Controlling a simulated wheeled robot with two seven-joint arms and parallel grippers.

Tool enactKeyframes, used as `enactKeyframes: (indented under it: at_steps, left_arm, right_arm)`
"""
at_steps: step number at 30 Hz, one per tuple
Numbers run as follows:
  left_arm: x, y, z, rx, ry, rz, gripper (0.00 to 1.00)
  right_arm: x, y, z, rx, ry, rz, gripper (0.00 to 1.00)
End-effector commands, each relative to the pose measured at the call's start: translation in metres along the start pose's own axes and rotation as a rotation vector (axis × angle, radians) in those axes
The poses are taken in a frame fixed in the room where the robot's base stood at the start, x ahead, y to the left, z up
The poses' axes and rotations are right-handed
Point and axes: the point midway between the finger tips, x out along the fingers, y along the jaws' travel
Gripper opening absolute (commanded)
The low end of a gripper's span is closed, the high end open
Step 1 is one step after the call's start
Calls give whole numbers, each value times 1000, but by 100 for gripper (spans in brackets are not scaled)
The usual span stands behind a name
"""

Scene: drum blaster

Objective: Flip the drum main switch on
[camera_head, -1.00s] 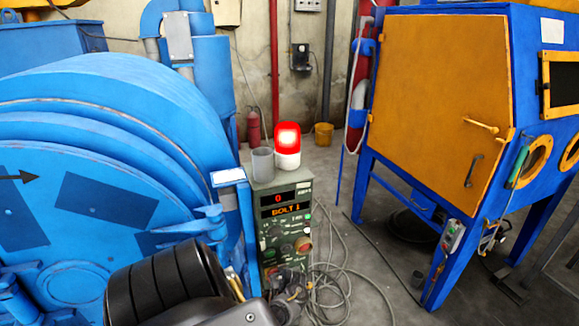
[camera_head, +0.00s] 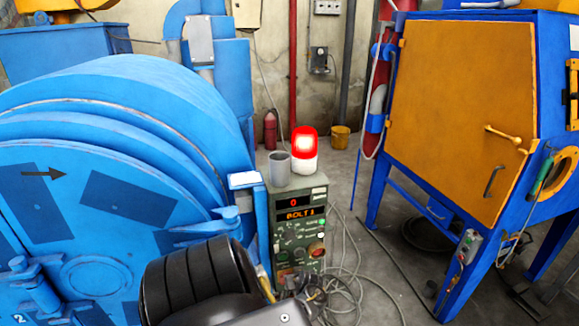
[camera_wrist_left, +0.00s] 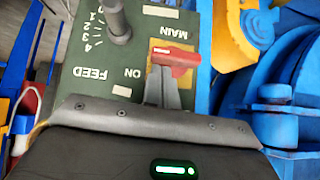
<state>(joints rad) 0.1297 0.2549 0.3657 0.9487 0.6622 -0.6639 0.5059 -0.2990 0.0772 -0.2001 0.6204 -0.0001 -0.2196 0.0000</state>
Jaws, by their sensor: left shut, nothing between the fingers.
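The drum's control box (camera_head: 300,225) is grey-green, stands right of the blue drum (camera_head: 90,190), and reads "0" and "BOLT 1". In the left wrist view its panel (camera_wrist_left: 90,75) shows upside-down labels MAIN, ON and FEED. The main switch has a red handle (camera_wrist_left: 175,57) lying crosswise under the MAIN label. My left gripper (camera_wrist_left: 163,80) is shut and empty, its grey fingertips right at the red handle; I cannot tell whether they touch. My right gripper is not in view.
A red lit beacon (camera_head: 304,150) and a grey cup (camera_head: 279,168) stand on top of the box. Loose cables (camera_head: 345,285) lie on the floor to its right.

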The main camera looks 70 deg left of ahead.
Motion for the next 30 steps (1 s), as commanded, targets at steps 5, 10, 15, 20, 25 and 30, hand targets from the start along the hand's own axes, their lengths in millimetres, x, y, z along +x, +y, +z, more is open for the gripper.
enactKeyframes:
  at_steps: [5,10,15,20,25,30]
  left_arm:
    - [-27,2,-25,1,0,3,0]
    - [-56,1,-23,1,-1,8,0]
    - [-91,0,-23,3,1,7,0]
    - [-113,-2,-23,3,0,5,0]
    - [-123,-2,-23,4,0,5,0]
    - [-125,-3,-22,4,0,4,0]
  right_arm:
    - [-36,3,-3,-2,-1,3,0]
    - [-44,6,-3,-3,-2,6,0]
    - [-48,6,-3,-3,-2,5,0]
    - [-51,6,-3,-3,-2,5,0]
    - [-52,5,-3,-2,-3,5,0]
    - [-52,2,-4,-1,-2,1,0]
